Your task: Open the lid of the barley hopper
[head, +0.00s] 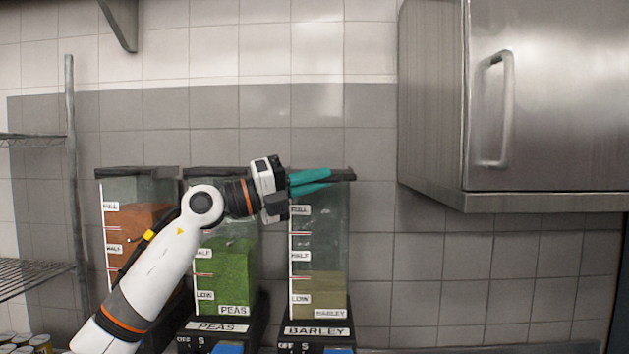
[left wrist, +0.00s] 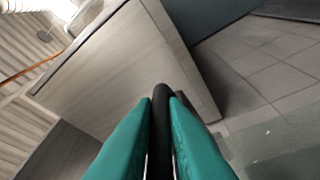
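The barley hopper (head: 320,235) is a clear upright container, the rightmost of three, with pale grain up to about its low mark and a BARLEY label. Its dark lid (head: 343,174) lies about level across the top and looks closed. My left gripper (head: 318,181) reaches in from the left, with its teal fingers at the lid's front edge, partly covering it. In the left wrist view the teal fingers (left wrist: 160,105) pinch a dark, rounded piece that looks like part of the lid. My right gripper is not in view.
The peas hopper (head: 228,268) and an orange-filled hopper (head: 140,220) stand to the left, partly behind my arm. A steel wall cabinet (head: 545,100) hangs at the upper right. A wire shelf (head: 35,280) stands at the far left. Tiled wall is clear right of the barley hopper.

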